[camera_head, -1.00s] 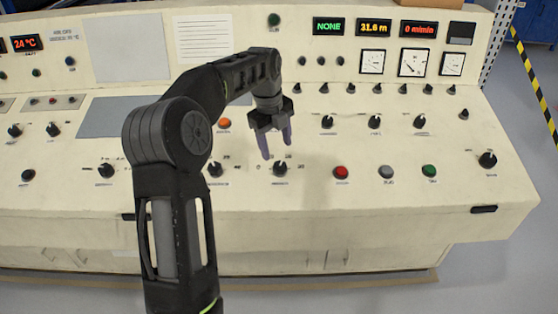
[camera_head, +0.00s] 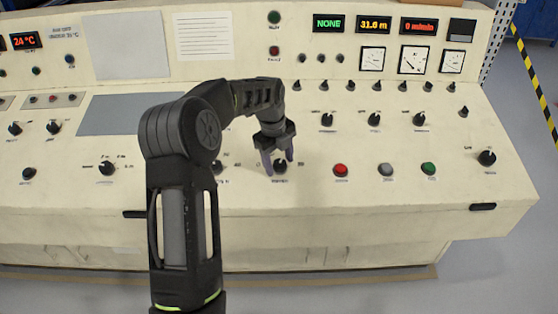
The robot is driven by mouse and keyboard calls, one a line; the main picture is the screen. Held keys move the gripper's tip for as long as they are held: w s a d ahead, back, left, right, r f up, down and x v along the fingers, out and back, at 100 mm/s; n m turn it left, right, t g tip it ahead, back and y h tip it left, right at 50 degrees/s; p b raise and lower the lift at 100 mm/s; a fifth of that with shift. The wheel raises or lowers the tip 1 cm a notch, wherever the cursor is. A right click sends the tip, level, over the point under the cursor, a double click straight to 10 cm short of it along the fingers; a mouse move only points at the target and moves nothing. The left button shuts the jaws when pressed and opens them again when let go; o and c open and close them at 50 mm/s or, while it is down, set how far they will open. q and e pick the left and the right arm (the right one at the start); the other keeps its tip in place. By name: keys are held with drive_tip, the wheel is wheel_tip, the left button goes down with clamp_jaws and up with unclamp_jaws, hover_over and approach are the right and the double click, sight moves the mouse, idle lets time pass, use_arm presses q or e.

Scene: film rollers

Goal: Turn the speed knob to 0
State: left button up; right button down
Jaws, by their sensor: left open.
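My left gripper (camera_head: 279,166) points down at the lower row of the cream control panel (camera_head: 330,190), its two purple-grey fingers apart. A black knob (camera_head: 280,167) sits between the fingertips; I cannot tell whether they touch it. Its label and scale are too small to read, so I cannot confirm that it is the speed knob. Another black knob (camera_head: 487,158) stands at the far right of the panel. The green-lit display reads NONE (camera_head: 328,23), the yellow one reads 31.6 m (camera_head: 373,25), and the red one reads 0 m/min (camera_head: 419,26).
Red (camera_head: 341,170), grey (camera_head: 386,169) and green (camera_head: 429,168) buttons lie right of the gripper. Several small knobs line the row above, below three dial gauges (camera_head: 413,61). My left arm covers part of the panel's left half.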

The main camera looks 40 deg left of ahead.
use_arm(q)
drive_tip(key=shift+c, duration=0.5)
clamp_jaws()
drive_tip(key=n+b, duration=0.2)
drive_tip(key=n, duration=0.2)
drive_tip(key=shift+f+t+b, duration=0.15)
drive_tip(key=shift+t+b, duration=0.15)
drive_tip(key=shift+t, duration=0.1)
drive_tip(key=n+t+b, duration=0.1)
drive_tip(key=n+b, duration=0.2)
drive_tip(key=n, duration=0.2)
drive_tip(key=shift+s, duration=0.1)
drive_tip(key=n+b, duration=0.1)
drive_tip(key=n, duration=0.2)
drive_tip(key=n+y+b, duration=0.1)
drive_tip(key=n, duration=0.2)
drive_tip(key=shift+d+t, duration=0.1)
drive_tip(key=shift+t, duration=0.2)
drive_tip(key=n+b, duration=0.1)
drive_tip(key=n, duration=0.4)
drive_tip(key=shift+s+y, duration=0.1)
drive_tip(key=shift+y, duration=0.3)
